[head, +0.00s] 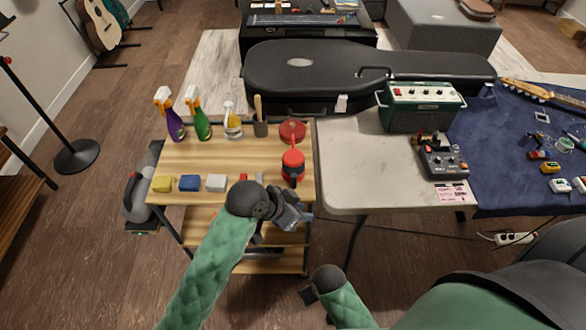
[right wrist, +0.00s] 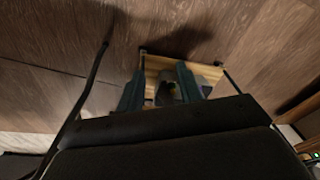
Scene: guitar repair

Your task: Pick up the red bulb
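The red bulb (head: 293,167) stands on the right part of the wooden cart top in the head view, with a narrow red tip and a dark band around its body. My left gripper (head: 296,217) is over the cart's front right edge, in front of the bulb and apart from it. Its fingers are too small and overlapped to tell whether they are open. My right gripper (head: 308,296) is low, in front of the cart. In the right wrist view its two fingers (right wrist: 160,92) are spread, with nothing visibly held between them.
Spray bottles (head: 203,122) and a round red object (head: 292,131) stand at the back of the cart top (head: 245,158). Yellow, blue and white blocks (head: 189,183) lie along its front. A grey table (head: 355,165) with a green amplifier (head: 420,108) adjoins on the right.

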